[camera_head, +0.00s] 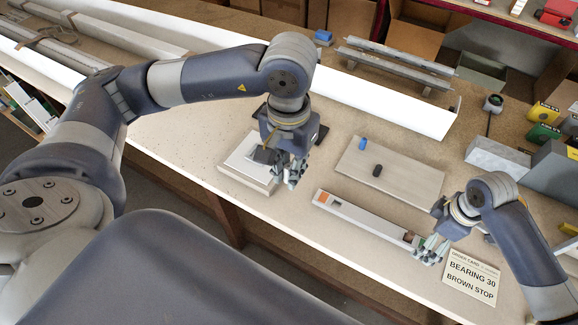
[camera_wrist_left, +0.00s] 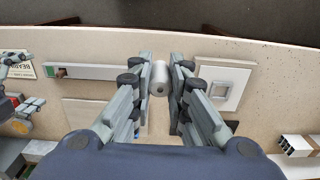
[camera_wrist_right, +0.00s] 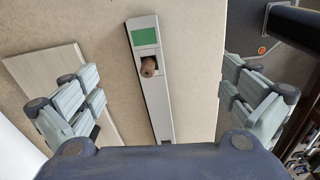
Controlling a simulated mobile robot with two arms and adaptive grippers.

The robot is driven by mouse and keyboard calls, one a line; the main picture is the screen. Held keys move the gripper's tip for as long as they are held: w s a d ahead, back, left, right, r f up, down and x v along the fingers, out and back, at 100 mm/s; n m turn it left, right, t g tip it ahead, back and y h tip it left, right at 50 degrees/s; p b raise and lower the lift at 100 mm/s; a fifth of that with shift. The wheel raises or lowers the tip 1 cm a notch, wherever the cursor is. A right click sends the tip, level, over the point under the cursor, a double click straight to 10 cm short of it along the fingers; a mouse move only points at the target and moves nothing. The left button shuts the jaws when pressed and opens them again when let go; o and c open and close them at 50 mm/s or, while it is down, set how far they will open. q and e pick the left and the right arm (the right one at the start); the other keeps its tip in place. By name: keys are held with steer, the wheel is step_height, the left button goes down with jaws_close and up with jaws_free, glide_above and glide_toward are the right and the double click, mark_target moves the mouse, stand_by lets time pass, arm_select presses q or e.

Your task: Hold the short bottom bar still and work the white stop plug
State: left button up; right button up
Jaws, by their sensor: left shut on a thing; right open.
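The short bottom bar (camera_head: 360,217) lies on the bench, light-coloured with an orange patch at its left end. In the right wrist view, the bar (camera_wrist_right: 150,95) has a green patch and a brown plug (camera_wrist_right: 148,67) at a dark opening beside it. My left gripper (camera_head: 291,178) is shut on a white plug (camera_wrist_left: 159,78), held between its fingertips in the left wrist view, between the bar and a white square block (camera_wrist_left: 222,88). My right gripper (camera_head: 430,248) is open by the bar's right end. Its fingers (camera_wrist_right: 156,98) are apart on either side of the bar, not touching it.
A pale board (camera_head: 395,180) behind the bar carries a blue plug (camera_head: 362,144) and a black plug (camera_head: 377,171). An order card (camera_head: 472,282), reading BEARING 30 and BROWN STOP, lies at the right. Long profiles (camera_head: 395,63) and boxes fill the back.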

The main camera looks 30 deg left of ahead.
arm_select(q)
steer(key=shift+r, duration=0.25)
arm_select(e)
steer(key=w+d+r+n, duration=0.1)
steer(key=w+d+r, duration=0.1)
steer(key=d+r, duration=0.1)
arm_select(q)
steer(key=shift+f+b, duration=0.45)
steer(key=shift+f, duration=0.15)
arm_select(e)
steer(key=shift+h, duration=0.4)
step_height(320, 180, down, 6)
steer(key=shift+w+d+f, duration=0.1)
steer(key=shift+d+f, duration=0.05)
steer(key=shift+f, duration=0.05)
step_height(320, 180, down, 4)
steer(key=b, duration=0.4)
steer(key=shift+f, duration=0.15)
arm_select(q)
steer(key=shift+f+b, duration=0.9)
steer(key=shift+f, duration=2)
arm_select(e)
steer(key=shift+f, duration=0.7)
steer(key=c, duration=2.3)
